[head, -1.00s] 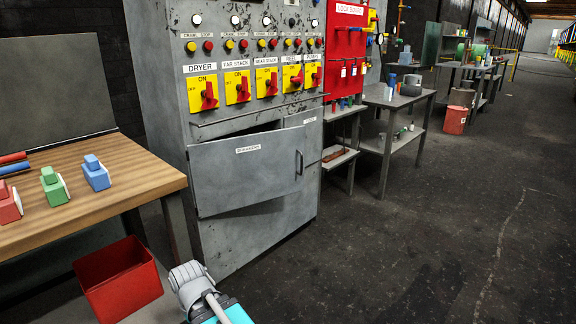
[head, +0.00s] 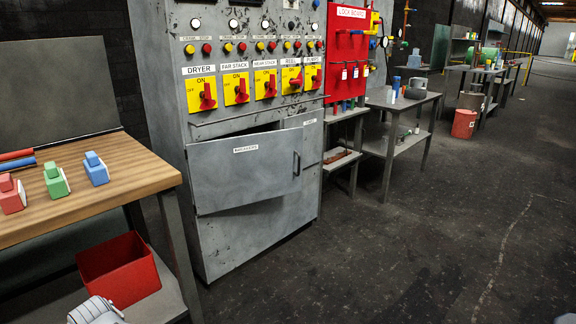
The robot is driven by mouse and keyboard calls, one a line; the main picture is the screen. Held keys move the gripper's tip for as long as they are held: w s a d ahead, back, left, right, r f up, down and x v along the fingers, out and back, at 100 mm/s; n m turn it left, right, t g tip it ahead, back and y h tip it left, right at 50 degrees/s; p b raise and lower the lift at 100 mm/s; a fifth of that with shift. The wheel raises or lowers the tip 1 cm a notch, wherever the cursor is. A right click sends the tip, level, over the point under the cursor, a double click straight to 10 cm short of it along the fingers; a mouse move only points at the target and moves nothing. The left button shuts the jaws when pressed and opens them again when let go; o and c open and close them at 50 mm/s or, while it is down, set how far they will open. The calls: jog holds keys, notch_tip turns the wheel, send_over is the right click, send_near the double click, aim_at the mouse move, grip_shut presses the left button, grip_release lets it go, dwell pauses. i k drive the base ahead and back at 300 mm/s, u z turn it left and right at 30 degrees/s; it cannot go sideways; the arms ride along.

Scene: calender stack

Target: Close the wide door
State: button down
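The wide door (head: 245,172) is the grey panel labelled "BREAKERS" on the lower front of the grey control cabinet (head: 255,237). It stands ajar. A dark gap shows above its top edge, and its handle side at the right stands out from the cabinet. Its dark vertical handle (head: 297,164) is near the right edge. A narrower door (head: 312,141) lies to its right, partly hidden behind it. My gripper is not in view; only a light grey part of my arm shows at the bottom left.
A wooden-topped bench (head: 90,185) with coloured blocks stands left of the cabinet. A red bin (head: 120,270) sits below it. A grey table (head: 402,105) and a red lock board (head: 347,50) are to the right. The dark floor before the cabinet is clear.

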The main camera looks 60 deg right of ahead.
aim_at(226, 174)
jog(key=u, duration=0.1)
jog(key=k, duration=0.85)
jog(key=z, duration=1.75)
jog(key=i, duration=0.55)
